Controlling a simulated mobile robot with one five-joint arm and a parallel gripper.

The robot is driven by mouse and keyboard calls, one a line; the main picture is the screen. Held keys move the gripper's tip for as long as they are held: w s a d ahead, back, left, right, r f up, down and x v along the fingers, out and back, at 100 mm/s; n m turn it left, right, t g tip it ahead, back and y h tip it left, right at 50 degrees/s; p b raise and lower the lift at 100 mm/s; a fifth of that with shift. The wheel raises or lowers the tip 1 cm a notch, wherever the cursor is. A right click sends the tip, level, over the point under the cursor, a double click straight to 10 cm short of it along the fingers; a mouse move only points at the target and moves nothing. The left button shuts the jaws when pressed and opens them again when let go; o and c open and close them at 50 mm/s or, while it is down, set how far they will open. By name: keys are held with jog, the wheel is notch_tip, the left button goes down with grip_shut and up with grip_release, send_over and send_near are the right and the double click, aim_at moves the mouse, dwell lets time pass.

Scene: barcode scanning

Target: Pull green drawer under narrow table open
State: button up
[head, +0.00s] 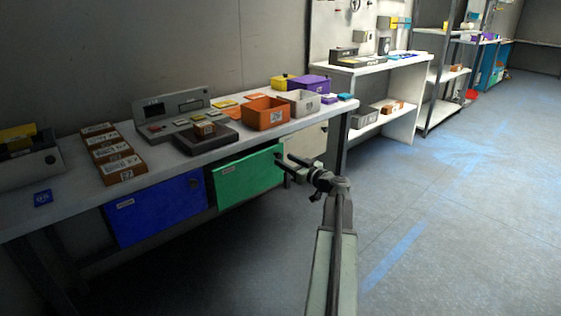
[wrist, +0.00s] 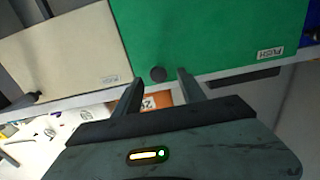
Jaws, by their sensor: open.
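The green drawer (head: 250,178) is under the long narrow table (head: 75,196), between a blue drawer and a cream one. Its green front (wrist: 205,35) fills the upper middle of the wrist view, which looks turned over. A dark round knob (wrist: 158,74) on it shows between my fingertips in that view. My gripper (head: 284,160) is open and empty, at the right end of the green front. Its fingers (wrist: 158,85) point at the front on both sides of the knob. Whether they reach around it or stop just short, I cannot tell.
The blue drawer (head: 155,210) is at left and the cream drawer (head: 309,147) at right. An orange bin (head: 265,117), a white bin (head: 300,103) and several boxes stand on the table. A table leg (head: 338,150) is close to my gripper. The floor (head: 450,210) at right is clear.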

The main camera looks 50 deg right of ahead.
aim_at(280, 157)
jog(key=w, duration=0.3)
jog(key=shift+w+d, duration=0.15)
jog(key=shift+d, duration=0.15)
grip_shut()
dwell(1.1)
